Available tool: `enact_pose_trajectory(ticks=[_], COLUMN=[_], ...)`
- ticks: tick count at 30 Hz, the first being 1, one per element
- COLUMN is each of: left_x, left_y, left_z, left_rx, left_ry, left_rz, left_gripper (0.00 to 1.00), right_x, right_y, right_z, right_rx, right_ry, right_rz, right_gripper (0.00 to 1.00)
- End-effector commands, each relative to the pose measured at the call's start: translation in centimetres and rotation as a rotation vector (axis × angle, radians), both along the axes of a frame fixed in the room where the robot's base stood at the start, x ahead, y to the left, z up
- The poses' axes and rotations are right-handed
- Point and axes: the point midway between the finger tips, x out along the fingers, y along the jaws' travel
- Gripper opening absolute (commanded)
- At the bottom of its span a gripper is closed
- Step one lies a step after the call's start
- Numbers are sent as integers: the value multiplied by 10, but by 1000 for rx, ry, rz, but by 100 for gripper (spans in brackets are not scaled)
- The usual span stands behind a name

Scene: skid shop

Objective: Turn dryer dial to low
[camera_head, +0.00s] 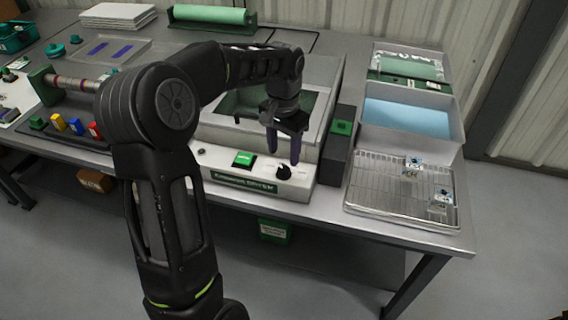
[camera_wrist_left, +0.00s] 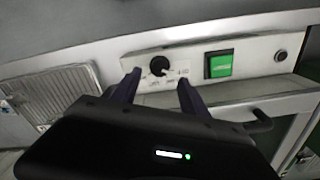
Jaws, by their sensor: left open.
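The dryer (camera_head: 222,187) is a pale box with a sloped front panel and an open top, standing on the bench. Its black dial (camera_head: 284,172) sits on the right of the panel, with a green button to its left. My left gripper (camera_head: 283,158) points down just above the dial, its two purple-dark fingers apart and empty. In the left wrist view the dial (camera_wrist_left: 159,66) shows between and beyond the two open fingers (camera_wrist_left: 158,82), apart from them. Small marks surround the dial; I cannot read its setting. My right gripper is in neither view.
A dark box with a green top (camera_head: 342,135) stands right of the dryer. Beyond it are a wire rack tray (camera_head: 385,190) and a blue-lined tray (camera_head: 405,117). Coloured blocks (camera_head: 75,126) and a roller lie at the left. The front edge of the bench is close below the panel.

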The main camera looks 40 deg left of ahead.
Motion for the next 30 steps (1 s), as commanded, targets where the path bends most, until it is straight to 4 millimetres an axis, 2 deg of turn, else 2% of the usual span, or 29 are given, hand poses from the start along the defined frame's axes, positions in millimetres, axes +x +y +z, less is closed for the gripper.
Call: enact_pose_trajectory(ticks=[3, 9, 13, 20, 30], left_x=[-1, 0, 0, 0, 0], left_y=[0, 0, 0, 0, 0], left_z=[-20, -47, -54, -55, -54], left_rx=[-2, -1, -1, -1, -1], left_ry=[4, 2, 0, 0, 0], left_rz=[-1, 0, 0, 0, 0], left_gripper=[52, 52, 52, 52, 26], right_x=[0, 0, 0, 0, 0], right_y=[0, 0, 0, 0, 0], right_z=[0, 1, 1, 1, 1], right_rx=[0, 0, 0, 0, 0], right_ry=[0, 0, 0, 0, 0], right_rz=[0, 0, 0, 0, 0], right_gripper=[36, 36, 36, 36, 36])
